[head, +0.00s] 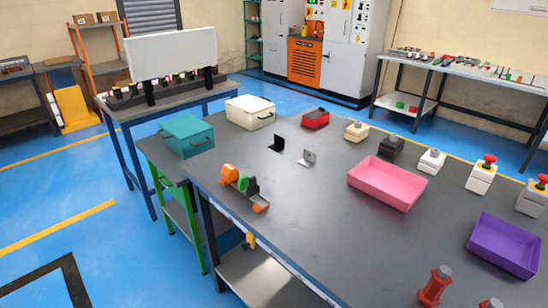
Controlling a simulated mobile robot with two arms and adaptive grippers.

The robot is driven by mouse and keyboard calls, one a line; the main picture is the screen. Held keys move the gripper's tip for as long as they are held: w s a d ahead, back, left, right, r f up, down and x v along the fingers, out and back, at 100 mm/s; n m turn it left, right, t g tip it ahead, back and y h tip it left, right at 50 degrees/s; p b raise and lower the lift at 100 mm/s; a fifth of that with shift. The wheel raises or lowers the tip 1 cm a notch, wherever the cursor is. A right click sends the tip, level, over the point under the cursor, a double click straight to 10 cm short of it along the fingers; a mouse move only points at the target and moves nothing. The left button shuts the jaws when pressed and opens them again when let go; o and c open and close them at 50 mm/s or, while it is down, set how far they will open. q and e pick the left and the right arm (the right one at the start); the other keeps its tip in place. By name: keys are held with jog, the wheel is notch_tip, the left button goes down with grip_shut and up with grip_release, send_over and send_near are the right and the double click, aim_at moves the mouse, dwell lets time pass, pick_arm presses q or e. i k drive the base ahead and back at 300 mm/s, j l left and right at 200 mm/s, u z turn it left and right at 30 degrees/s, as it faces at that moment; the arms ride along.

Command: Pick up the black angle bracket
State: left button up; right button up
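The black angle bracket (277,143) stands on the dark grey table (310,215), toward its far left part. One flat leg lies on the table and the other stands up. A similar silver-grey angle bracket (308,157) sits just to its right and nearer, apart from it. Nothing covers the black bracket. Neither of my grippers is in view.
Orange, green and black parts (241,184) lie near the left edge. Several push-button boxes (481,176) line the back right.

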aim_at(279, 145)
jog(key=i+j+z, duration=0.15)
jog(key=j, duration=0.2)
jog(key=i+j+z, duration=0.1)
jog(key=i+j, duration=0.15)
jog(key=i+j+z, duration=0.15)
jog(key=j, duration=0.3)
jog(key=i+j+z, duration=0.15)
jog(key=j, duration=0.25)
jog(key=i, duration=0.05)
